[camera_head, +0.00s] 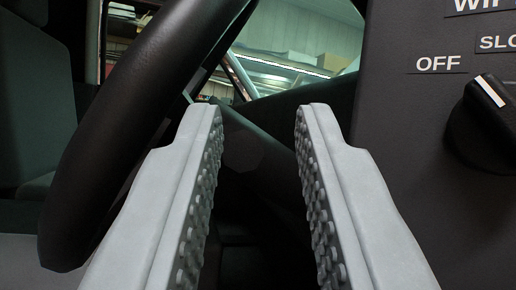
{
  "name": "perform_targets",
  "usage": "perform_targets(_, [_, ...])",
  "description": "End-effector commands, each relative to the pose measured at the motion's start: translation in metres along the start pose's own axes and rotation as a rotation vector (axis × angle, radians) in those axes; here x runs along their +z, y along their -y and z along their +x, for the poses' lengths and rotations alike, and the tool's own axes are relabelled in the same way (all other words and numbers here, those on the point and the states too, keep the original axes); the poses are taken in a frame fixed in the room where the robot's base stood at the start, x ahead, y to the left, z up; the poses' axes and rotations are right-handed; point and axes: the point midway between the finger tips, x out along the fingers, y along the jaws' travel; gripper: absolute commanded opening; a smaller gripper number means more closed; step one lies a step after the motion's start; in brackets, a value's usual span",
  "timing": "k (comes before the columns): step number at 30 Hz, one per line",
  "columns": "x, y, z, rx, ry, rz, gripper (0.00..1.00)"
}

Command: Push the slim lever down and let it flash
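My gripper (261,112) is open, with its two pale grey fingers reaching forward from the bottom of the view. Nothing shows between the studded inner pads except dark space and a dark rounded shape (242,147) beyond the fingertips. I cannot tell whether that shape is part of the slim lever. No slim lever can be clearly made out, and no lamp is seen flashing. The black steering wheel (135,115) rises at the left, close to the left finger.
At the right a dark panel (400,110) carries a black knob (485,125) with a white mark and labels, including "OFF". A grey seat (38,95) stands at the far left. Windows behind show a workshop. The dark dashboard (300,100) crosses beyond the fingers.

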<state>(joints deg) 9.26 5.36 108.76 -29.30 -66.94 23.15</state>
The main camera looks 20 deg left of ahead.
Motion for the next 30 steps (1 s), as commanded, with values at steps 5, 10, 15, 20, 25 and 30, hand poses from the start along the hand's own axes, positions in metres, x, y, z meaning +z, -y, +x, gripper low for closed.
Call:
perform_targets(5, [-0.017,-0.003,-0.025,0.001,0.001,-0.001,0.24])
perform_targets(10, [-0.026,-0.005,-0.039,0.0,0.001,0.0,0.24])
perform_targets(15, [-0.029,-0.005,-0.043,0.0,0.0,0.001,0.24])
perform_targets(20, [-0.029,-0.005,-0.043,0.0,0.0,0.001,0.24])
perform_targets(25, [-0.032,-0.004,-0.043,0.003,0.002,-0.002,0.01])
perform_targets(30, [-0.052,0.004,-0.047,0.038,0.025,-0.018,0.0])
